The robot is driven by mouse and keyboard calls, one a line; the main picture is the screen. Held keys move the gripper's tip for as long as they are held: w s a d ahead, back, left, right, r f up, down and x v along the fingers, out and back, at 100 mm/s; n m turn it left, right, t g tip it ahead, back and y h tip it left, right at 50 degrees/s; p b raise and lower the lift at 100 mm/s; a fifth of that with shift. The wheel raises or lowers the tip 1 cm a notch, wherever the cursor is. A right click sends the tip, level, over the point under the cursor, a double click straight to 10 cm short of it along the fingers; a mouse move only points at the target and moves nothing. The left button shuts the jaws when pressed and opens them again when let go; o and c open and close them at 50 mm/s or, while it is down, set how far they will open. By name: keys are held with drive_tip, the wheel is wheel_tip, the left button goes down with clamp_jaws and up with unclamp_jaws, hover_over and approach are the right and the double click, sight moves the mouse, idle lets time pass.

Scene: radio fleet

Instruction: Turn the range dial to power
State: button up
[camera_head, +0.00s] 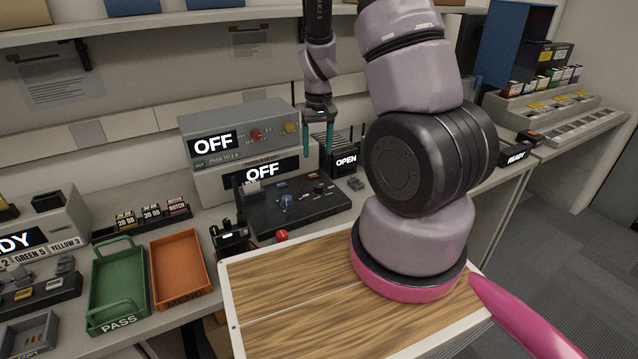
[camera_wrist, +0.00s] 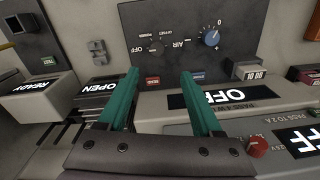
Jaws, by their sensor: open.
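A dark control panel (camera_head: 265,215) sits on the bench in the head view. It carries a blue dial (camera_head: 287,200) and a smaller black dial (camera_head: 319,188). The wrist view shows the panel upside down, with the black dial (camera_wrist: 156,46) and the blue dial (camera_wrist: 211,38). Small printing beside the black dial seems to include "POWER"; its exact pointer setting is hard to read. My gripper (camera_head: 318,146) is open and empty, its green fingers pointing down above the back of the panel. In the wrist view, my gripper (camera_wrist: 160,76) touches neither dial.
Grey boxes with OFF displays (camera_head: 235,142) stand behind the panel. An OPEN display (camera_head: 346,160) is right of it. A green tray (camera_head: 119,285), an orange tray (camera_head: 180,265) and a red knob (camera_head: 281,235) lie to the left and front. A shelf (camera_head: 150,30) runs above.

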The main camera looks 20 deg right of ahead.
sight(319, 185)
drive_tip(key=f, duration=1.2)
drive_tip(key=shift+s+d+f, duration=0.1)
drive_tip(key=shift+d, duration=0.15)
clamp_jaws()
